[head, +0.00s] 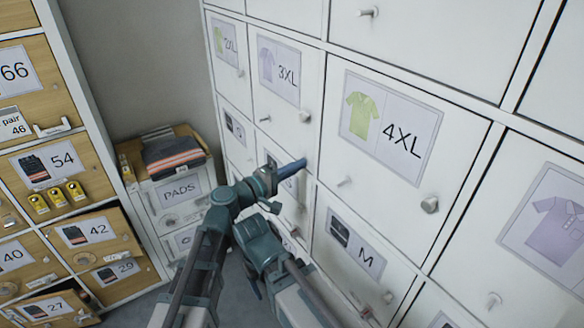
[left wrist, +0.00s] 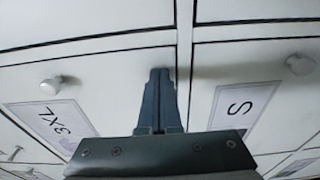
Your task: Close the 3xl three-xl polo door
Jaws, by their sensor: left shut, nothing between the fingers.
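The 3XL door (head: 312,80) carries a label with a lavender polo and "3XL", and has a small round knob (head: 304,117) at its lower right. It looks flush with the doors around it, with only thin dark seams. My left gripper (head: 300,164) is shut and empty, its tip at the cabinet front just below the 3XL door. In the left wrist view the 3XL label (left wrist: 52,122) is at the left, and the shut fingers (left wrist: 160,80) point at the seam between the 3XL door and the "S" door (left wrist: 205,100).
The 4XL door (head: 455,170) is to the right, the 2XL door (head: 238,85) to the left and the M door (head: 375,285) below, all with protruding knobs. A PADS unit (head: 150,200) and wooden drawers (head: 90,165) stand at the left. Grey floor shows beneath my arm.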

